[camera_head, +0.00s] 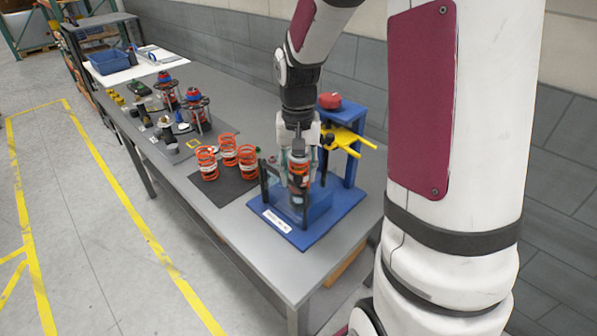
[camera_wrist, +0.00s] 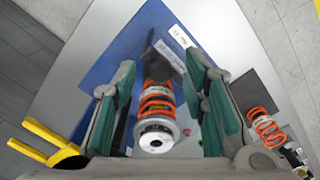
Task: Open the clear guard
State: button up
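The blue fixture (camera_head: 345,205) stands at the near end of the table, with a white label on its front edge. A shock absorber with an orange spring (camera_head: 299,172) stands upright in it and also shows in the wrist view (camera_wrist: 157,100). The clear guard (camera_head: 318,207) looks like a bluish see-through panel with dark posts around the shock's lower part; its exact position is hard to tell. My gripper (camera_head: 298,158) is over the fixture, around the shock's top. In the wrist view, its green-padded fingers (camera_wrist: 168,105) are apart, with visible gaps beside the shock.
A yellow forked handle (camera_head: 347,140) and a red knob (camera_head: 330,101) are on the fixture's column behind my gripper. Several orange springs (camera_head: 228,150) stand on a dark mat to the left. Farther along are more parts and a blue bin (camera_head: 109,62). The table's front corner is clear.

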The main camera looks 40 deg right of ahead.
jog(key=shift+f, duration=0.3)
grip_shut()
jog(key=shift+a, duration=0.15)
